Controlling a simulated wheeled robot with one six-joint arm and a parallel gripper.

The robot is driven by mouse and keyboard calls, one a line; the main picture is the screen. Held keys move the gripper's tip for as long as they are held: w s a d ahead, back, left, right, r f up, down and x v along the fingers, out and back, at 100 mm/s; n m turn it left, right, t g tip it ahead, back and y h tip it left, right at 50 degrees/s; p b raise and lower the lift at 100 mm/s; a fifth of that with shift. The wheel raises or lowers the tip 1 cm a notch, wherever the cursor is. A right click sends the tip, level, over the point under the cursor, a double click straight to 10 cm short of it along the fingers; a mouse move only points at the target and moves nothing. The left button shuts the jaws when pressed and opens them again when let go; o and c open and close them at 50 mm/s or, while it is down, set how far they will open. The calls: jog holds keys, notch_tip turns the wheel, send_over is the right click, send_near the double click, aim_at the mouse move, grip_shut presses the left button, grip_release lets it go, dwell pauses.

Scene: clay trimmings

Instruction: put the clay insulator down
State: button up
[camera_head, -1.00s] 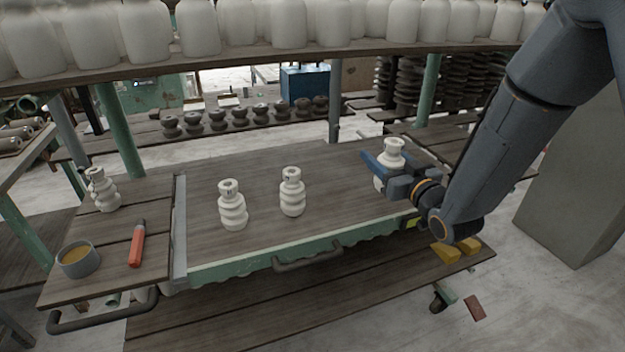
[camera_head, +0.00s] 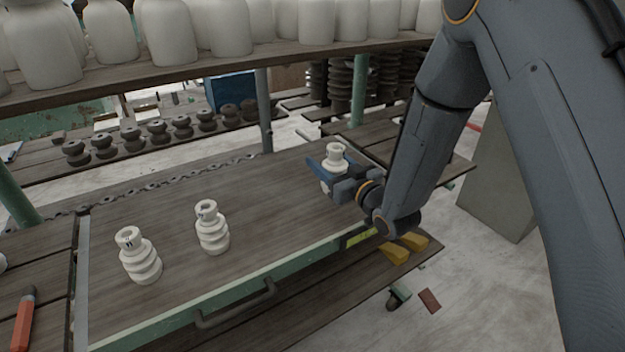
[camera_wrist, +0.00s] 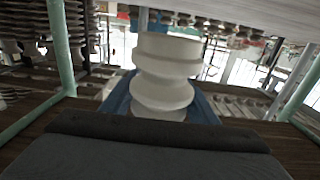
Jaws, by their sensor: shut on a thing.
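My gripper (camera_head: 334,173) is shut on a white ribbed clay insulator (camera_head: 336,155) at the right end of the wooden cart top (camera_head: 270,205). The insulator is upright; the fingers and wrist hide its lower part, so I cannot tell whether it touches the boards. In the wrist view the insulator (camera_wrist: 165,75) stands between the blue fingers (camera_wrist: 118,103). Two similar insulators stand upright on the cart top, one at the left (camera_head: 139,257) and one nearer the middle (camera_head: 211,228).
A shelf of large white clay pieces (camera_head: 230,57) overhangs the back. A chain (camera_head: 165,183) lies along the cart top's rear edge. A red-handled tool (camera_head: 24,318) lies at far left. Yellow blocks (camera_head: 402,248) sit on the lower shelf. The middle of the cart top is clear.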

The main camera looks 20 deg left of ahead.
jog(key=shift+f+p, duration=0.75)
jog(key=shift+f, duration=2.2)
jog(key=shift+f, duration=0.15)
jog(key=o, duration=1.5)
